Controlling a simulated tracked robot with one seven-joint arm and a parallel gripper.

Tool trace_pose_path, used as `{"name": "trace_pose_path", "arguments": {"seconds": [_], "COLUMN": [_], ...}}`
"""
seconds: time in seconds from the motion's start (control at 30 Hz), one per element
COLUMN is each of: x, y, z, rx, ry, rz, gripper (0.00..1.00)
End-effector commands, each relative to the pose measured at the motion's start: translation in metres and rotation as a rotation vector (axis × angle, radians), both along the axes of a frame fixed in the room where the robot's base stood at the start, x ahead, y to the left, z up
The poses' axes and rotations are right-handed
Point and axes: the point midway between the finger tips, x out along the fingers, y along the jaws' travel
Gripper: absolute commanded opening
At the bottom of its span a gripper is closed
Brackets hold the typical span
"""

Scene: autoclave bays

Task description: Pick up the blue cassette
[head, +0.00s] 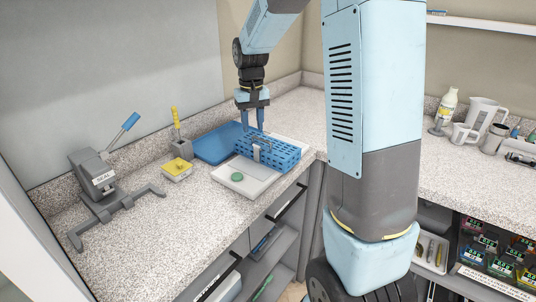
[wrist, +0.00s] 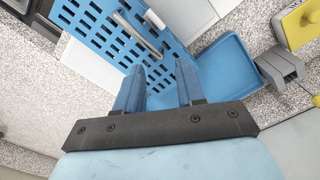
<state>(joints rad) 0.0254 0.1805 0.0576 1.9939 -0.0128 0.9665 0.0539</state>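The blue cassette (head: 282,153) is a slotted box with a grey wire handle (head: 258,148) on top. It rests on a white tray-like base (head: 250,188) on the counter. In the wrist view the cassette (wrist: 88,22) fills the upper left, with its handle (wrist: 135,32) above my fingertips. My gripper (head: 252,122) points down just above the handle side of the cassette. In the wrist view my gripper (wrist: 160,75) has its two blue fingers apart with nothing between them. I cannot tell exactly how far the fingertips are from the handle.
A flat blue tray (head: 218,144) lies behind the cassette. A yellow item (head: 177,169), a grey holder (head: 182,149) and a grey sealer with a lever (head: 105,180) stand to the left. A green disc (head: 237,177) is on the white base. Counter at front left is clear.

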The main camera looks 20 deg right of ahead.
Motion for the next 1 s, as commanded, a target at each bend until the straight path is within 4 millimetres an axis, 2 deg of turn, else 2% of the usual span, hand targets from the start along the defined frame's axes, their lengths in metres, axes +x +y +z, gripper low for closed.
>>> {"name": "trace_pose_path", "arguments": {"seconds": [0.1, 0.23, 0.57, 0.9, 1.0], "x": [-0.001, -0.001, 0.000, 0.000, 0.000], "y": [0.003, 0.003, 0.003, 0.003, 0.003], "z": [-0.018, -0.032, -0.038, -0.038, -0.038], "rx": [0.000, 0.000, 0.000, 0.000, 0.000], "ry": [0.004, 0.003, 0.001, 0.001, 0.001], "rz": [0.000, 0.000, 0.000, 0.001, 0.001], "gripper": [0.38, 0.38, 0.38, 0.06, 0.00]}}
